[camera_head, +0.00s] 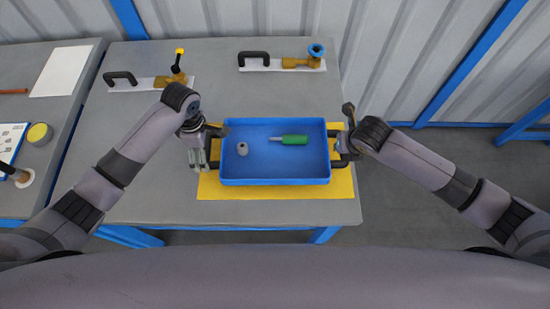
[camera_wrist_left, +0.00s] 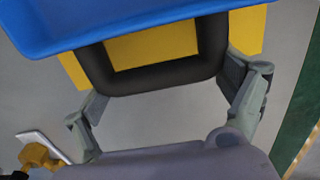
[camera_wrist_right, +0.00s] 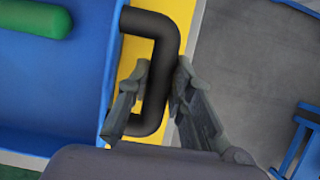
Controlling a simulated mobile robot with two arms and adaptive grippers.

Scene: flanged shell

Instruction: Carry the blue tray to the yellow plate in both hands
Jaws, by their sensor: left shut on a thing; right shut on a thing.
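The blue tray (camera_head: 275,182) has a black handle at each side and is over the yellow plate (camera_head: 275,193). The plate shows beyond the tray at the left, front and right. I cannot tell whether the tray touches it. A green-handled tool (camera_head: 293,140) and a small grey round part (camera_head: 242,148) lie inside the tray. My left gripper (camera_head: 208,150) is shut on the left handle (camera_wrist_left: 150,82), its fingers near the handle's two ends. My right gripper (camera_head: 344,142) is shut on the right handle (camera_wrist_right: 163,50), with one finger on each side of the bar.
Two valve fittings (camera_head: 165,82) (camera_head: 300,62) on white bases with black handles stand at the back of the grey table (camera_head: 225,90). A side bench at left holds a white sheet (camera_head: 67,68) and a yellow-topped can (camera_head: 39,134). Bare floor lies right of the table.

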